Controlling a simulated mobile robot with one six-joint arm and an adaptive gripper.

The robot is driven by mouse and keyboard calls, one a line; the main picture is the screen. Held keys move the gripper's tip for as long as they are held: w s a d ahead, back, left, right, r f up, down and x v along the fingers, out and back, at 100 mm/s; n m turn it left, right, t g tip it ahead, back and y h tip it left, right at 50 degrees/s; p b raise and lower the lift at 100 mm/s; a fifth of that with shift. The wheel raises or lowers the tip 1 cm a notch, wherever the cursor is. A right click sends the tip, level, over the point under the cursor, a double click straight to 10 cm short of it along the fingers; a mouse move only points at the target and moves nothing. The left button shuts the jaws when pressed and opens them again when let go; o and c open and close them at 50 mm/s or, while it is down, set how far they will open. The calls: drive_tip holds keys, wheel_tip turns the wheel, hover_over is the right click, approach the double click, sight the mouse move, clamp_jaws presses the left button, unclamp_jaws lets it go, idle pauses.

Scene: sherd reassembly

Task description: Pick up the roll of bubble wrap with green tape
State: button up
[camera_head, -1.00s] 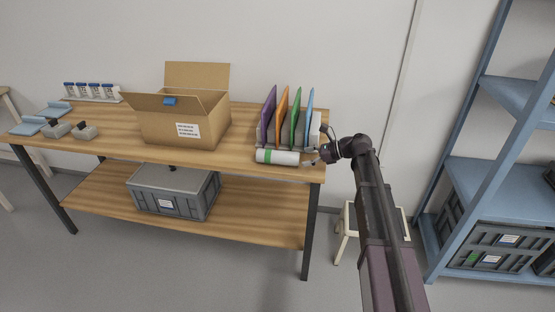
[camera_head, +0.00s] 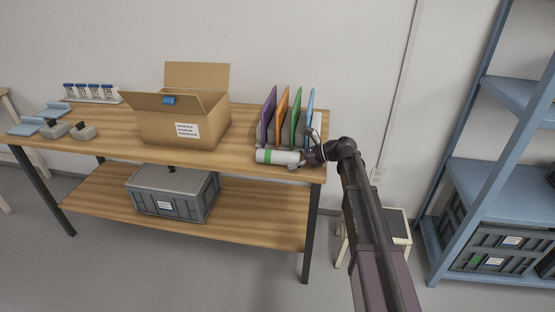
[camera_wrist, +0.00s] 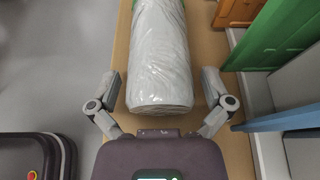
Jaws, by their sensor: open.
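The roll of bubble wrap (camera_head: 283,157) lies on its side near the front right edge of the wooden table, in front of the folder rack. A green tape band (camera_head: 267,156) circles it towards its left end. My gripper (camera_head: 298,160) is at the roll's right end. In the wrist view the pale, wrinkled roll (camera_wrist: 160,55) points away from me, with a sliver of green at the top. My open gripper (camera_wrist: 160,85) has one finger on each side of the roll's near end, with visible gaps on both sides.
Upright purple, orange, green and blue folders (camera_head: 285,118) stand right behind the roll. An open cardboard box (camera_head: 180,130) is to the left on the table (camera_head: 235,150). A stool (camera_head: 398,225) and blue shelving (camera_head: 480,190) stand to the right.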

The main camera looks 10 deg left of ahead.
sight(286, 153)
idle(0.3)
drive_tip(key=c, duration=1)
drive_tip(key=shift+r, duration=0.2)
wheel_tip(286, 153, up, 3)
drive_tip(key=p, duration=0.3)
drive_tip(key=shift+r+p, duration=0.15)
drive_tip(key=shift+p, duration=0.2)
drive_tip(key=s+a, duration=0.1)
drive_tip(key=a, duration=0.4)
drive_tip(key=s+a+r+p, duration=0.1)
drive_tip(key=s+a, duration=0.1)
drive_tip(key=a, duration=0.3)
drive_tip(key=s+a, duration=0.1)
drive_tip(key=a, duration=0.4)
drive_tip(key=shift+s+a+r, duration=0.15)
drive_tip(key=shift+s, duration=0.15)
drive_tip(key=shift+r, duration=0.15)
